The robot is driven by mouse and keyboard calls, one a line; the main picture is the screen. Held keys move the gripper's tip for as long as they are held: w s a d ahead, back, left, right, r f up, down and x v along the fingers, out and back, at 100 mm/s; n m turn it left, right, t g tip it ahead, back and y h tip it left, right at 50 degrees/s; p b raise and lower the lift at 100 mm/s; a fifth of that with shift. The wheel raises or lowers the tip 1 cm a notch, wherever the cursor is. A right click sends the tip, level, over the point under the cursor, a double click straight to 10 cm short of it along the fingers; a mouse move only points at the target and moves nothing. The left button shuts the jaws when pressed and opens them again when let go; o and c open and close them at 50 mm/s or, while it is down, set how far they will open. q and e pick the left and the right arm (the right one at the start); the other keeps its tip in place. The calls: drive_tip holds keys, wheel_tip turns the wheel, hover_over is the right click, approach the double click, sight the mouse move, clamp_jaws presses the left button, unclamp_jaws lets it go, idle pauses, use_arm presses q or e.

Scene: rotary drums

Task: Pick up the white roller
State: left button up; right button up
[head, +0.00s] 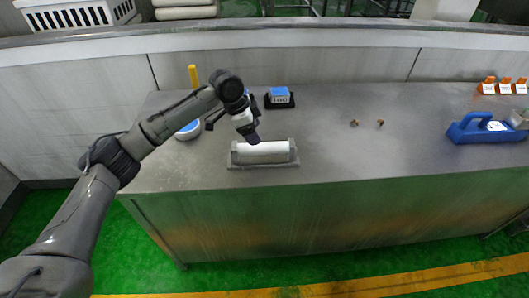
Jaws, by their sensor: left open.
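The white roller (268,148) lies lengthwise in a grey cradle (262,165) near the front edge of the metal table. My left gripper (254,138) is open and points down just above the left half of the roller. Part of the roller's far side is hidden behind the gripper. I cannot tell whether the fingers touch the roller. My right gripper is out of the picture.
A blue-topped box (279,97) stands behind the cradle. A round blue-topped object (188,130) stands to the left. The table (350,160) is clear right of the cradle.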

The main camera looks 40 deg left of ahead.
sight(263, 144)
use_arm(q)
drive_tip(key=x, duration=0.4)
drive_tip(key=shift+w+b, duration=0.1)
drive_tip(key=shift+b, duration=0.3)
drive_tip(key=shift+f, duration=0.15)
drive_tip(key=b+x, duration=0.2)
drive_tip(key=x, duration=0.3)
drive_tip(key=shift+w, duration=0.15)
drive_tip(key=shift+c, duration=0.4)
drive_tip(key=shift+c, duration=0.7)
drive_tip(key=c, duration=1.1)
